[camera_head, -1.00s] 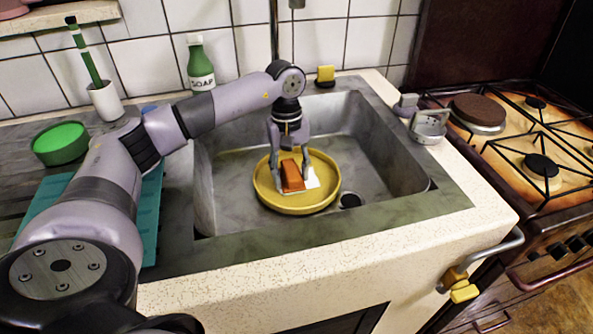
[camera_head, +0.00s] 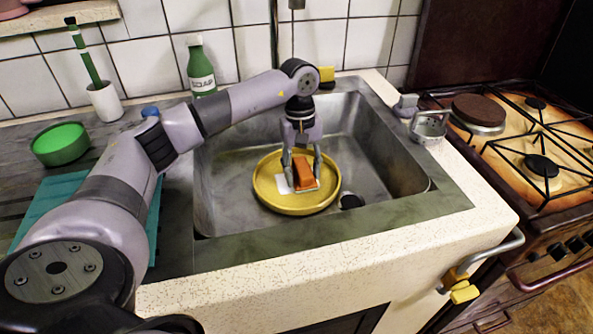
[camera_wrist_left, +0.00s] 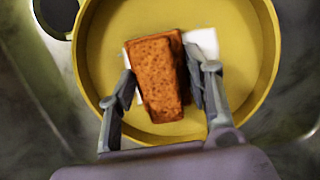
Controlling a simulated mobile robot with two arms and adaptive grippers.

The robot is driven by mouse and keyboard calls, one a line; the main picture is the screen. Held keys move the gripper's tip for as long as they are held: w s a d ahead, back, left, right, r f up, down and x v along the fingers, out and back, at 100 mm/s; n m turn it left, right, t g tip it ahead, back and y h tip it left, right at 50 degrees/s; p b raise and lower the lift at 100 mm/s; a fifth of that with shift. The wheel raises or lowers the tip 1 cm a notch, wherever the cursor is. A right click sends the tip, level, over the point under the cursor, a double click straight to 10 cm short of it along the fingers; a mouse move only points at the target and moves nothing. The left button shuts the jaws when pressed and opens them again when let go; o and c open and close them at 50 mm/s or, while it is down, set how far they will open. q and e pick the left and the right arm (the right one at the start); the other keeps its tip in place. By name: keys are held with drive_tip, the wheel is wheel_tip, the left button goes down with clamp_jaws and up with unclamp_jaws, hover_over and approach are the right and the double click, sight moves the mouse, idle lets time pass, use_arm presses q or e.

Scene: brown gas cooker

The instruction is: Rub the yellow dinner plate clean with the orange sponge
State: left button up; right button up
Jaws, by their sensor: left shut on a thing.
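The yellow dinner plate (camera_head: 268,197) lies in the sink basin, near its front left. My left gripper (camera_head: 303,180) points down over the plate, shut on the orange sponge (camera_head: 305,173). The sponge is at the right of the plate's middle, low against its surface. A white patch (camera_head: 284,183) shows on the plate to the left of the sponge. In the left wrist view the orange sponge (camera_wrist_left: 158,80) sits between the two fingers (camera_wrist_left: 162,92), and the white patch (camera_wrist_left: 203,43) shows on both sides of it. My right gripper is not in view.
The sink wall (camera_head: 390,145) and the drain (camera_head: 351,201) are to the plate's right. A green soap bottle (camera_head: 201,70) and a yellow block (camera_head: 326,74) stand behind the sink. A green bowl (camera_head: 61,145) and brush cup (camera_head: 105,101) are at the left. The gas cooker (camera_head: 535,140) is at the right.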

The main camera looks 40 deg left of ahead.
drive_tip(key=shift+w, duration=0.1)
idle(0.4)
use_arm(q)
drive_tip(key=shift+s+a+f, duration=0.1)
drive_tip(key=shift+s+a, duration=0.45)
drive_tip(key=shift+s, duration=0.15)
drive_tip(key=shift+s+a, duration=0.4)
drive_tip(key=shift+s, duration=0.1)
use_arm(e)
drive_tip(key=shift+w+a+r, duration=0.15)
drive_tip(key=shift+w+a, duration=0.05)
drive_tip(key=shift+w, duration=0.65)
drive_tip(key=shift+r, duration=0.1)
use_arm(q)
drive_tip(key=shift+r+p, duration=0.35)
drive_tip(key=shift+r, duration=0.45)
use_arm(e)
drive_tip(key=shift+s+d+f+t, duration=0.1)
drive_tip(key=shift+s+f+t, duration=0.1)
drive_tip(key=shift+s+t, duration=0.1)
